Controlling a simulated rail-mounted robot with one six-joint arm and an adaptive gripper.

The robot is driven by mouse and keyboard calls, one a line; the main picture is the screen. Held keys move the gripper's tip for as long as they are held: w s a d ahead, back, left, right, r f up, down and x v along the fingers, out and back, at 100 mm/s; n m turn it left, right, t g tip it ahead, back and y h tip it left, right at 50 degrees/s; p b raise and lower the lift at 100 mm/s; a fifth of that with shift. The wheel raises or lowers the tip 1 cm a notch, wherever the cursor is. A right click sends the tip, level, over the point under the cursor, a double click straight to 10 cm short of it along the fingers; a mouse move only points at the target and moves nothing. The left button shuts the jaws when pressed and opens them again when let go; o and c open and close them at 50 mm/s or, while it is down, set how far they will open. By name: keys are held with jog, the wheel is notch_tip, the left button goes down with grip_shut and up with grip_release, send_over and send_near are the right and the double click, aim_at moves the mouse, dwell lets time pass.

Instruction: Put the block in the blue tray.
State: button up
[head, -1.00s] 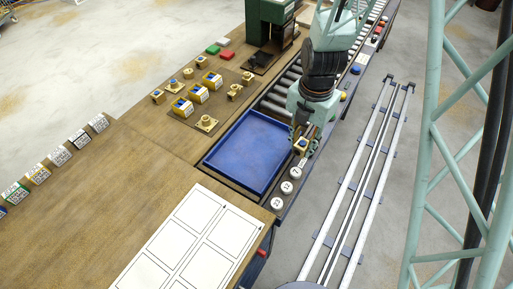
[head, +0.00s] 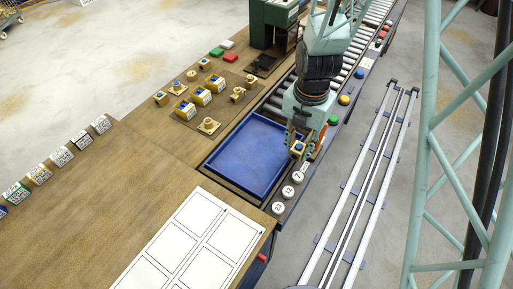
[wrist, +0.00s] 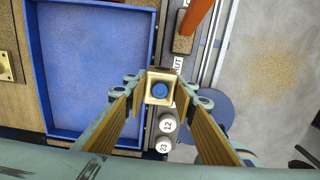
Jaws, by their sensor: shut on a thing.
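The block (wrist: 160,88) is brass-coloured with a blue round spot on its top. My gripper (wrist: 160,97) is shut on it, one finger on each side. In the head view the block (head: 298,148) shows between the fingers of my gripper (head: 298,150), at the right rim of the blue tray. The blue tray (head: 247,155) lies to the left and looks empty. In the wrist view the tray (wrist: 90,70) fills the left, and the block overlaps its right edge. The block's height above the rim is hard to tell.
White numbered discs (head: 283,199) sit on the strip right of the tray. An orange lever (wrist: 197,20) stands close to the gripper. Brass parts (head: 208,125) and several blocks lie on the table left of the tray. A roller conveyor (head: 345,65) runs behind.

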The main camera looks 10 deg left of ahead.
send_over(256, 153)
jog(key=d, duration=0.1)
jog(key=shift+d+f+b, duration=0.2)
jog(key=shift+f+b, duration=0.25)
jog(key=shift+f, duration=0.15)
jog(key=shift+a, duration=0.1)
jog(key=shift+a, duration=0.2)
jog(key=shift+a+f+b, duration=0.2)
jog(key=shift+f+b, duration=0.05)
jog(key=shift+f, duration=0.65)
jog(key=shift+a+f+b, duration=0.15)
jog(key=shift+f+b, duration=0.05)
jog(key=shift+f, duration=0.7)
jog(key=shift+f, duration=0.2)
jog(key=o, duration=1.2)
jog(key=shift+c, duration=0.2)
jog(key=shift+r, duration=0.25)
notch_tip(256, 153, up, 12)
jog(key=p, duration=0.2)
